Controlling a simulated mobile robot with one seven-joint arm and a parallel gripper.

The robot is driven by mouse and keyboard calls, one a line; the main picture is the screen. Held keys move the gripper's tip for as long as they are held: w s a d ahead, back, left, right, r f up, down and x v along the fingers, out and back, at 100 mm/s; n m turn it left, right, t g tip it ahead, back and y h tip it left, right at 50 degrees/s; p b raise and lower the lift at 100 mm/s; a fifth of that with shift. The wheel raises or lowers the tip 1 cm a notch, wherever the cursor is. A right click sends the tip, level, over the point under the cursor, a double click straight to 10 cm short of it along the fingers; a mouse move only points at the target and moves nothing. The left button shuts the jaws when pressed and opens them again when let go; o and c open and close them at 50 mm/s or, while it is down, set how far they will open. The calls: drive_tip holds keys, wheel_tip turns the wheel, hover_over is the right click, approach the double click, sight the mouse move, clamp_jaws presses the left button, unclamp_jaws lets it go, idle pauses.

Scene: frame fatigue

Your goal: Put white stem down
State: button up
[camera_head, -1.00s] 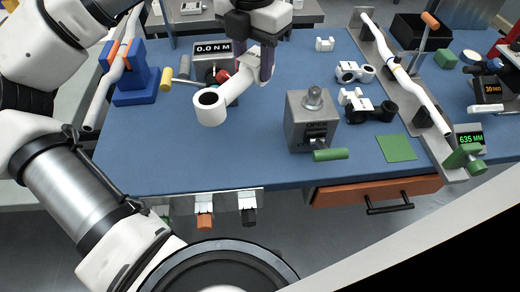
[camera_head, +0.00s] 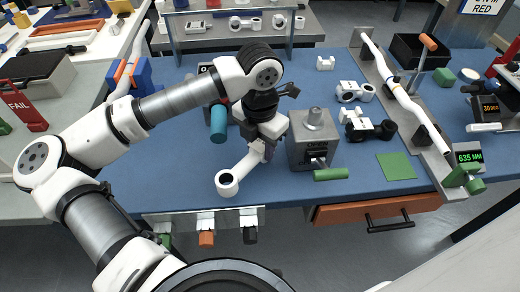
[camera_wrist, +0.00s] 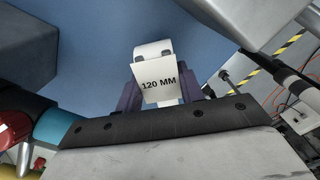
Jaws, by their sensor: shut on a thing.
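The white stem (camera_head: 240,170) is a short tube with a wide open ring at its near end. My gripper (camera_head: 268,148) is shut on its far end. The stem points toward the front edge of the blue mat, left of the grey block. Whether it touches the mat or hangs just above it I cannot tell. In the wrist view the white stem (camera_wrist: 158,82) shows a "120 MM" label between the two dark purple fingers of my gripper (camera_wrist: 160,92). Its ring end is hidden there.
A grey metal block (camera_head: 313,140) with a green handle (camera_head: 331,174) stands close to the right of the stem. A teal cylinder (camera_head: 218,122) is behind left. Black and white clamps lie farther right, near a green square (camera_head: 396,166). Blue mat (camera_head: 180,185) is clear to the left.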

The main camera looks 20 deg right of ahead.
sight(260, 154)
drive_tip(key=shift+f, duration=1.3)
drive_tip(key=shift+f, duration=0.2)
drive_tip(key=o, duration=1.1)
drive_tip(key=shift+r, duration=0.1)
wheel_tip(260, 154, up, 12)
drive_tip(key=shift+a+r+b, duration=0.1)
drive_tip(key=shift+r+b, duration=0.05)
drive_tip(key=shift+b, duration=0.35)
